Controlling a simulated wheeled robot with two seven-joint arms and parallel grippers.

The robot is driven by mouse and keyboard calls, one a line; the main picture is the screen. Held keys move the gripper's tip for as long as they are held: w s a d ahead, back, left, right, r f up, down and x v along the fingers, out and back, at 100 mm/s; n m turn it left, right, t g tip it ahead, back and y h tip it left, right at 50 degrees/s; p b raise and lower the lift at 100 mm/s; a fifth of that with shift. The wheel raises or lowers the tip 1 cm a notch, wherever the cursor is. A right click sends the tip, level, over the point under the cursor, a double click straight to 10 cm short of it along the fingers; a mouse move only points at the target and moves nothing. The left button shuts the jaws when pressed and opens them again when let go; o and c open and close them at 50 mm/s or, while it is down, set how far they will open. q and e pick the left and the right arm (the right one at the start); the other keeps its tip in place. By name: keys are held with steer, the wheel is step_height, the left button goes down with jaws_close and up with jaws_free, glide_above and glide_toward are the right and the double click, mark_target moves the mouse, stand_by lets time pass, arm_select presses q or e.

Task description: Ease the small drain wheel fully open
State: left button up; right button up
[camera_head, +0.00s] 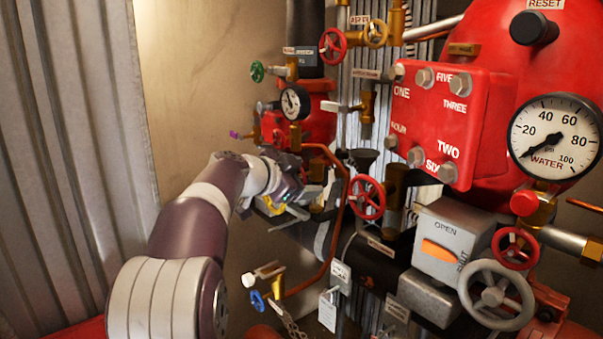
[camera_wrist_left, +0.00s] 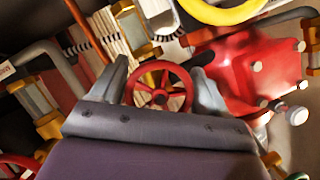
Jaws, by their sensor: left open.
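In the left wrist view a small red handwheel (camera_wrist_left: 163,88) with spokes sits between the two fingers of my left gripper (camera_wrist_left: 160,78). The fingers are apart, one on each side of the wheel; I cannot tell whether they touch its rim. In the head view my left gripper (camera_head: 303,198) reaches in among the pipes, left of a red spoked wheel (camera_head: 367,197). I cannot tell whether that is the wheel between the fingers, nor read a label that marks the drain wheel. My right gripper is not in view.
A copper pipe (camera_head: 341,235) curves close by the gripper. A red box (camera_head: 446,120) with bolts and a water gauge (camera_head: 554,137) stand right. The wall (camera_head: 205,85) at upper left is clear.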

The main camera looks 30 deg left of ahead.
arm_select(q)
steer(key=c, duration=0.7)
steer(key=shift+n+g+h+b, duration=0.3)
steer(key=shift+n+h+b, duration=0.2)
steer(key=shift+n+b, duration=0.2)
steer(key=shift+n, duration=0.3)
steer(key=shift+r+h, duration=0.15)
steer(key=shift+h, duration=0.15)
steer(key=n+p, duration=0.1)
steer(key=p, duration=0.2)
steer(key=n+h+p, duration=0.1)
steer(key=p, duration=0.2)
steer(key=shift+s+d+r+g, duration=0.1)
steer(key=shift+d+r+g, duration=0.05)
steer(key=shift+r+g, duration=0.25)
steer(key=shift+f+n+h+p, duration=0.3)
steer(key=shift+n+p, duration=0.1)
steer(key=shift+p, duration=0.3)
